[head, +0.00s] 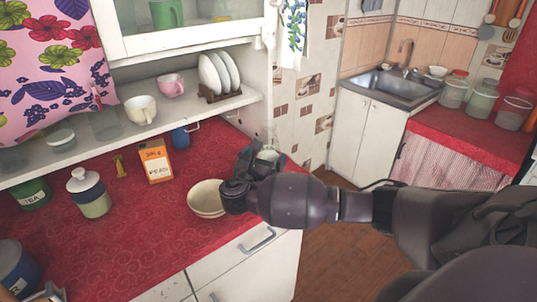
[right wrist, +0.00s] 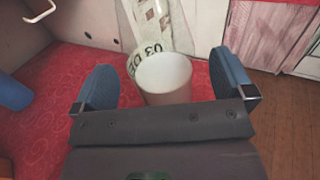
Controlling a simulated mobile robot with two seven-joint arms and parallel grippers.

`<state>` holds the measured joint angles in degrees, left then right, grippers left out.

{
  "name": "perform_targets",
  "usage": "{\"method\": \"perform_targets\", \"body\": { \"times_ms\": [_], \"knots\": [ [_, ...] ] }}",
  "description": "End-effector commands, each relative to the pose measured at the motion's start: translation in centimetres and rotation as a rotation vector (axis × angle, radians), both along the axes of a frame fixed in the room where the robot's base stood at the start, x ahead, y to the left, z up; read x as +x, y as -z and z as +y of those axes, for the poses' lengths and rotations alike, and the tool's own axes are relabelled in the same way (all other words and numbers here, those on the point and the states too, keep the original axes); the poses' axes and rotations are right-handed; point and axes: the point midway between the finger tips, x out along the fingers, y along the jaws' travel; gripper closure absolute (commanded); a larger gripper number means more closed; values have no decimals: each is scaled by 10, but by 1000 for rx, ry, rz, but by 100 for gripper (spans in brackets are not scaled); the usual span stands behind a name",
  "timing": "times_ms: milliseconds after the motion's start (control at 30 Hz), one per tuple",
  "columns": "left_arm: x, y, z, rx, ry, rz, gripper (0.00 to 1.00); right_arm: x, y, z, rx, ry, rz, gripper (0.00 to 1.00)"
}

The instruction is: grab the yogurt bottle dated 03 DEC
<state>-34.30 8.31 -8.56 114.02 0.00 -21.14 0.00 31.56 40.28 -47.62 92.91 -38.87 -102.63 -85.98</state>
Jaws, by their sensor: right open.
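My right gripper (head: 262,165) reaches over the right end of the red counter. Its blue-grey fingers (right wrist: 163,84) are apart in the right wrist view. A pale, round-topped container (right wrist: 166,80) stands upright between them, with gaps visible on both sides. Black lettering reading "03 DE" (right wrist: 146,57) shows beside its top; the rest of the text is hidden. In the head view, a small whitish part of the container (head: 268,153) shows behind the gripper; most of it is hidden. My left gripper is not in view.
A cream bowl (head: 206,199) stands close left of my right gripper. An orange peas box (head: 156,161), a blue mug (head: 180,137) and a lidded jar (head: 90,194) stand farther left. A shelf (head: 190,114) overhangs the back. The counter's right edge is near.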

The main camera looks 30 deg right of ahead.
Motion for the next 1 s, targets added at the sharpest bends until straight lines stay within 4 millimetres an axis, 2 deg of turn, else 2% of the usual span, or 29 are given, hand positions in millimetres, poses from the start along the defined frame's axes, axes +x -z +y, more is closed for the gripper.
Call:
{"method": "perform_targets", "body": {
  "times_ms": [200, 467, 900, 967, 1000],
  "knots": [
    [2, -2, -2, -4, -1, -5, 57, 12, 0, -18, -1, 0, 1, 0],
    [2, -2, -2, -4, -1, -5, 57, 12, 0, -19, 0, -1, 1, 0],
    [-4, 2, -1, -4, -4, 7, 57, 12, 0, -19, 0, -1, 1, 67],
    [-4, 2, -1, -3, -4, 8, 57, 12, 0, -19, 0, -1, 1, 75],
    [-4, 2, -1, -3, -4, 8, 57, 13, -1, -19, -1, -1, -3, 75]
  ]
}}
